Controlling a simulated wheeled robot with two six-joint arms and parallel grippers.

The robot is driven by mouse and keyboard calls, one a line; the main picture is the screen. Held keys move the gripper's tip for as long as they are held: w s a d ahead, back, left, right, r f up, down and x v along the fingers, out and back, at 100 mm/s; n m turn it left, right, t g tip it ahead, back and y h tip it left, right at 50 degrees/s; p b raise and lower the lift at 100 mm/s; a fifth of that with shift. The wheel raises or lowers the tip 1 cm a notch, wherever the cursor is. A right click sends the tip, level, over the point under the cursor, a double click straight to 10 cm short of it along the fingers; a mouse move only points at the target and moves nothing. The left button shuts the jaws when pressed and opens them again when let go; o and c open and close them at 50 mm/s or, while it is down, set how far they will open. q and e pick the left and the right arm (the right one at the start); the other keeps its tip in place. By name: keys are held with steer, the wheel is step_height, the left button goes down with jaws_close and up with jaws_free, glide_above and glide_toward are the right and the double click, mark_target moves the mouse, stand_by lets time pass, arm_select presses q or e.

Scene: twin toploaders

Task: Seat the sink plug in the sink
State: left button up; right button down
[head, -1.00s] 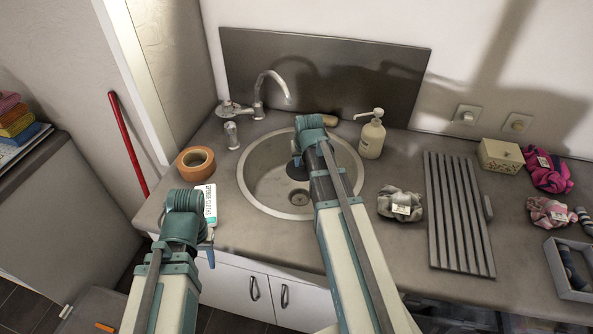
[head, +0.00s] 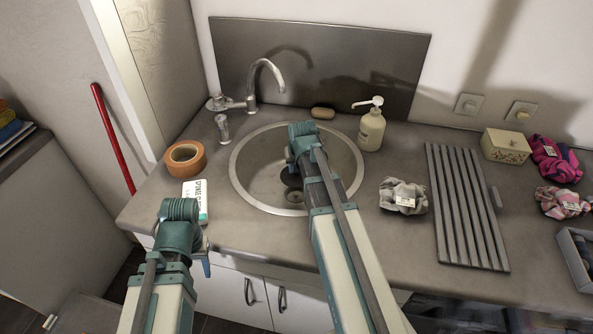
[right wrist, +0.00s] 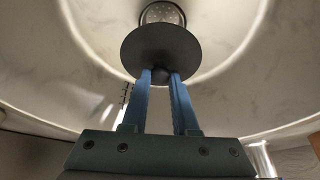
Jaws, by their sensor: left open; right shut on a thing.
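The sink plug (right wrist: 160,53) is a dark round disc, gripped by its stem between the blue fingers of my right gripper (right wrist: 160,76). In the head view the plug (head: 290,178) is partly hidden by my right arm and appears just behind the drain. The round metal sink (head: 250,184) is set in the counter. Its perforated drain (right wrist: 162,14) shows beyond the plug in the right wrist view, partly covered by it. The plug looks held above the basin floor; the exact gap cannot be told. My left gripper (head: 207,262) is empty, in front of the counter edge.
The faucet (head: 250,92) stands behind the sink and the soap dispenser (head: 371,130) at its back right. An orange tape roll (head: 185,160) and a white labelled box (head: 196,195) lie left. A grey cloth (head: 403,197) and a slatted board (head: 465,210) lie right.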

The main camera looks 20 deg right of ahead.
mark_target(297, 172)
steer(key=shift+f, duration=0.15)
steer(key=shift+f+b, duration=1.3)
steer(key=shift+b, duration=0.1)
steer(key=shift+f, duration=0.2)
steer(key=shift+f+b, duration=2.6)
steer(key=shift+b, duration=0.25)
steer(key=shift+f, duration=0.2)
steer(key=c, duration=0.6)
jaws_free()
steer(key=shift+r, duration=0.15)
